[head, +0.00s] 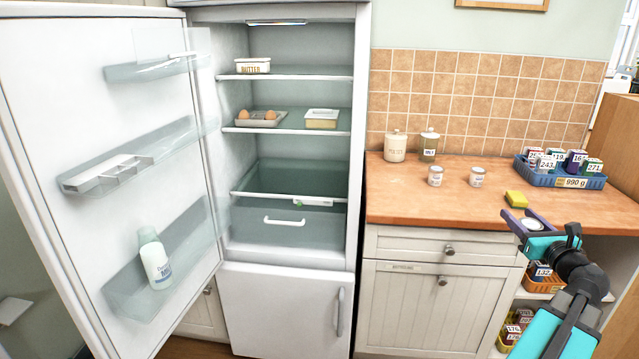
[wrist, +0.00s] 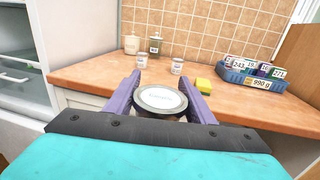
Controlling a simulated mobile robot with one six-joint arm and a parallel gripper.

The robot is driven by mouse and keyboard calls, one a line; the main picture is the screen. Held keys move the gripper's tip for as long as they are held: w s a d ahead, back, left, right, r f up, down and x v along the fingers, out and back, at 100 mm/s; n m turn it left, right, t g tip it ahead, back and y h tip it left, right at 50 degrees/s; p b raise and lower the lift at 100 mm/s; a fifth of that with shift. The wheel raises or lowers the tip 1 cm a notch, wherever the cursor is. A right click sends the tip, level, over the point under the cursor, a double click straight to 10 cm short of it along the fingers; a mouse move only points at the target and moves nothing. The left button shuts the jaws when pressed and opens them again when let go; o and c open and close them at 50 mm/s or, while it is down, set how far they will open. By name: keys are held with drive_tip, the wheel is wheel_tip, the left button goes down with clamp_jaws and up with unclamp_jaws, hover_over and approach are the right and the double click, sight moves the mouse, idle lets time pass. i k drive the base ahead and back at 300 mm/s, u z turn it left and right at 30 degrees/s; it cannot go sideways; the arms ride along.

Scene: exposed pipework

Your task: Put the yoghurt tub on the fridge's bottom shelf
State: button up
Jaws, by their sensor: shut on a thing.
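My gripper (head: 530,222) is shut on a round tub with a pale lid (head: 533,224), taken to be the yoghurt tub. In the wrist view the tub's lid (wrist: 161,98) sits between the two purple fingers (wrist: 160,100); the print is too small to read and its sides are mostly hidden. The tub is held in front of the counter's right part. The fridge (head: 361,150) is open, well to the left of my gripper. Its bottom shelf (head: 290,197), above a drawer with a white handle (head: 284,222), looks empty.
The open fridge door (head: 60,120) stands at left, with a milk bottle (head: 155,258) in its rack. Upper shelves hold a butter dish (head: 253,65), an egg tray (head: 258,118) and a box (head: 322,118). The counter (head: 420,205) bears jars, a sponge (head: 516,199) and a blue basket (head: 560,178).

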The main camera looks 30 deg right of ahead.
sight(304, 188)
drive_tip(key=z, duration=0.25)
drive_tip(key=k, duration=0.45)
drive_tip(key=u, duration=0.95)
drive_tip(key=i, duration=1.5)
drive_tip(key=z, duration=0.05)
